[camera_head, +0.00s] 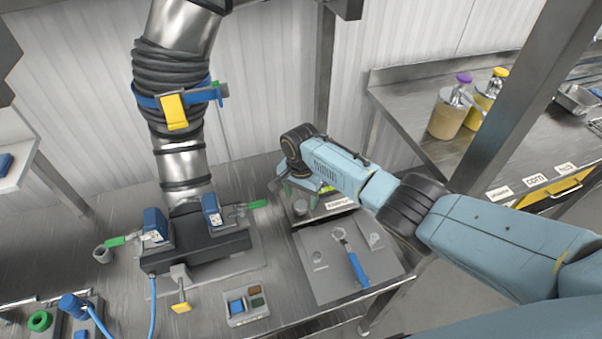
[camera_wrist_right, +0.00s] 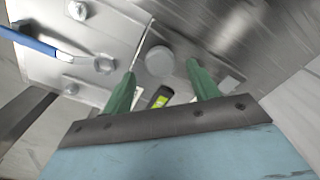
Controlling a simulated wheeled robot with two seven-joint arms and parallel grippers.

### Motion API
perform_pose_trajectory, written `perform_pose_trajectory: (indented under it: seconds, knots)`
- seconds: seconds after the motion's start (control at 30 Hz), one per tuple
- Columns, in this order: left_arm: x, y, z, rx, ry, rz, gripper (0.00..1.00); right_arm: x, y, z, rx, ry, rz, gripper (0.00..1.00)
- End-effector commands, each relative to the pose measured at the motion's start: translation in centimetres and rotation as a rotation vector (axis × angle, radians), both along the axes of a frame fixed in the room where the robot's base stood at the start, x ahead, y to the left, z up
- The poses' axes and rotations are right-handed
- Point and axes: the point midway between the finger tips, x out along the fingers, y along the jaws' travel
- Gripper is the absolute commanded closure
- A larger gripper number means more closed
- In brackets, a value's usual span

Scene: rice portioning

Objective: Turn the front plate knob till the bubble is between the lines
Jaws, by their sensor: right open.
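The bubble vial (camera_wrist_right: 160,101), yellow-green in a dark frame, lies between my right gripper's fingers in the right wrist view; the bubble's place against the lines is too small to read. It also shows as a yellow-green patch (camera_head: 327,188) in the head view. A round grey knob (camera_wrist_right: 159,61) sits near and between the fingertips; it also shows in the head view (camera_head: 300,207). My right gripper (camera_wrist_right: 163,66) has green fingers, spread apart with a gap on each side of the knob. In the head view the gripper (camera_head: 285,190) is partly hidden by its own wrist. My left gripper is out of view.
A grey plate (camera_head: 322,278) with a blue-handled wrench (camera_head: 357,270) lies in front of the knob. A metal duct with a clamped base (camera_head: 208,258) stands left. A small parts tray (camera_head: 247,310) is near the front edge. A side counter with jars (camera_head: 447,118) stands right.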

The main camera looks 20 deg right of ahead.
Motion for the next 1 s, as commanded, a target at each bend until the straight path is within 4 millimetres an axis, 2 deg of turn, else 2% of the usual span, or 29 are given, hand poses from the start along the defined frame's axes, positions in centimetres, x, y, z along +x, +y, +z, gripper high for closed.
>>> perform_pose_trajectory:
  seconds: [0.03,0.2,0.43,0.63,1.0]
  knots:
    - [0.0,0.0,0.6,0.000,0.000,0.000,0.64,0.0,0.0,1.3,0.001,-0.003,0.002,0.41]
    - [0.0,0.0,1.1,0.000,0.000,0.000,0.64,0.1,0.0,4.9,0.001,-0.005,0.000,0.41]
    - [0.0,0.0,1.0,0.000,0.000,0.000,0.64,0.1,0.0,8.5,0.001,-0.004,0.000,0.41]
    - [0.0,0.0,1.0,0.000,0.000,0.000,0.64,0.0,-0.1,9.8,-0.001,0.000,-0.001,0.41]
    - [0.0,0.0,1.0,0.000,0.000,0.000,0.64,0.0,0.0,9.8,-0.001,0.000,-0.001,0.41]
